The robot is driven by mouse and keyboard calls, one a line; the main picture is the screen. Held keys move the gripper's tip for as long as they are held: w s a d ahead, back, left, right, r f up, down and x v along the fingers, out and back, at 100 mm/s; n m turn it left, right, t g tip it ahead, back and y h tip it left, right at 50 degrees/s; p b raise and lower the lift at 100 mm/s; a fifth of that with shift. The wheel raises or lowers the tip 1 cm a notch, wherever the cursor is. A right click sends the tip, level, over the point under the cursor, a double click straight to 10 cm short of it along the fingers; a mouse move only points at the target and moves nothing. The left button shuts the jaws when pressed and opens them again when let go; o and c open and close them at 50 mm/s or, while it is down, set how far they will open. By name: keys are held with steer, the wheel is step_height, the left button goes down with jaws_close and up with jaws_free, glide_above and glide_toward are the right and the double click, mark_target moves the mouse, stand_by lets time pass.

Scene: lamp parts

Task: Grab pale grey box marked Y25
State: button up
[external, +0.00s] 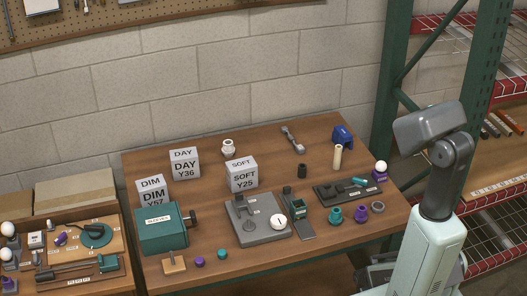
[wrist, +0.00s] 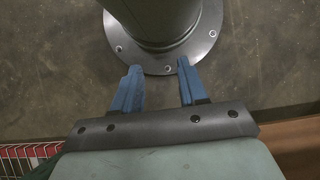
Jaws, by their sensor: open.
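The pale grey box marked SOFT Y25 (external: 242,176) stands upright on the wooden table, near its middle, in the external view. It is not in the wrist view. My gripper shows in the wrist view (wrist: 160,88), with its two blue fingers apart and nothing between them. There it is over the floor, close to the round base plate of my own arm. In the external view my arm is at the right, away from the box, and my gripper is hidden there.
Similar boxes marked DAY Y36 (external: 184,164) and DIM Y57 (external: 153,192) stand left of it. A grey fixture plate (external: 257,222) is in front, a white bulb part (external: 228,147) behind, and a green machine (external: 162,229) front left. A shelf rack (external: 496,208) stands at the right.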

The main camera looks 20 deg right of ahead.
steer(key=o, duration=1)
steer(key=shift+a, duration=0.1)
